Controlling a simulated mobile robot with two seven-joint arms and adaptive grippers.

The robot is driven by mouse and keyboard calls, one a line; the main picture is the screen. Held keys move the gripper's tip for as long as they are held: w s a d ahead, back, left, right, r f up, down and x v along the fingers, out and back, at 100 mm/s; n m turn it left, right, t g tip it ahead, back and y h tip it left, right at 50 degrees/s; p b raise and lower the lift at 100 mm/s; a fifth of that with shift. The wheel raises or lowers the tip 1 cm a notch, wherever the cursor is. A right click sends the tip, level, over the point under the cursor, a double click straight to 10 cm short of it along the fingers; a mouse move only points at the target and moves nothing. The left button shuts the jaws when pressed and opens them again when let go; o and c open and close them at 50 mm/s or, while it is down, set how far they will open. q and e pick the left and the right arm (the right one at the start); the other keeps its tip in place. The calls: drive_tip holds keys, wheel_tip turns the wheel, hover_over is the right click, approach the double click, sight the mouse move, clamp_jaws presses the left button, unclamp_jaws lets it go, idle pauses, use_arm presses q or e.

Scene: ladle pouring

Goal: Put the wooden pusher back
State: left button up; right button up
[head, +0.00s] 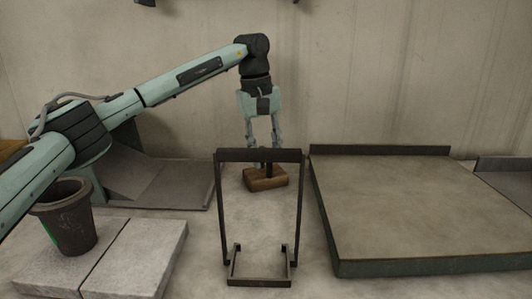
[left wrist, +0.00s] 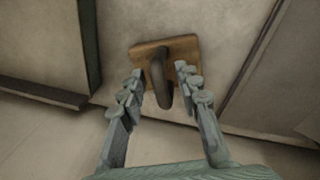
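The wooden pusher (head: 265,180) is a brown wooden block with a dark upright handle. It rests on the pale surface behind the black metal frame, whose top bar hides part of it. My left gripper (head: 263,143) points down from above, with its fingertips around the handle. In the left wrist view the pusher's block (left wrist: 181,48) lies beyond the fingertips, and its dark handle (left wrist: 160,85) stands between the two fingers of my left gripper (left wrist: 160,72). Gaps show on both sides of the handle, so the gripper is open. My right gripper is not in view.
The black metal frame (head: 259,155) stands upright in front of the pusher. A large flat tray (head: 420,205) with a raised back edge lies to the right. A dark pot (head: 67,220) stands on pale slabs (head: 145,250) at left. A grey scoop-like tray (head: 165,180) is behind.

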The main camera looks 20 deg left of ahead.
sight(260, 174)
use_arm(q)
drive_tip(key=shift+r, duration=0.1)
wheel_tip(260, 174, up, 12)
drive_tip(key=s+a, duration=0.1)
idle(0.4)
drive_tip(key=shift+a, duration=0.1)
